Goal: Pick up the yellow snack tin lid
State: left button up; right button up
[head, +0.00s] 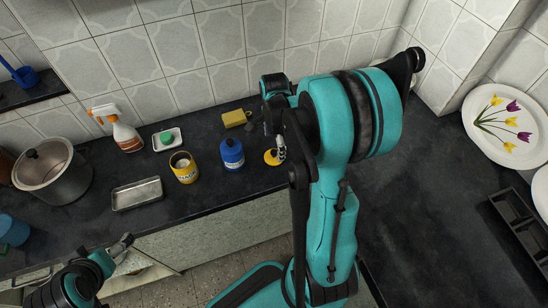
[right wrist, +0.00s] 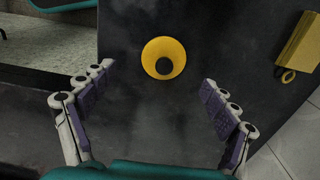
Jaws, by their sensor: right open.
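The yellow snack tin lid (head: 270,158) lies flat on the dark counter, right of the blue canister. In the right wrist view the lid (right wrist: 176,50) is a round yellow disc with a black knob. My right gripper (right wrist: 157,76) is open and empty, its two fingers spread wide, with the lid showing ahead between them. In the head view my right arm hides most of this gripper and perhaps part of the lid. The open yellow tin (head: 185,173) stands further left. My left gripper (head: 122,243) is low at the left, away from the lid; its jaw opening is unclear.
The blue canister (head: 231,156) stands left of the lid. A yellow block-like item (head: 234,119) lies behind, near the wall. A metal tray (head: 137,194), a pot (head: 55,173), a spray bottle (head: 125,136) and a green item on a white dish (head: 176,134) stand further left.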

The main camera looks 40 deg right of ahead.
aim_at(274, 152)
jog(key=f+b, duration=0.1)
jog(key=f, duration=0.1)
jog(key=f+b, duration=0.1)
jog(key=f, duration=0.3)
jog(key=shift+w+d+b, duration=0.25)
jog(key=shift+w+b, duration=0.05)
jog(key=shift+b, duration=0.1)
jog(key=shift+r, duration=0.15)
jog(key=c, duration=1)
jog(key=shift+s+a, duration=0.1)
jog(key=shift+c, duration=1.3)
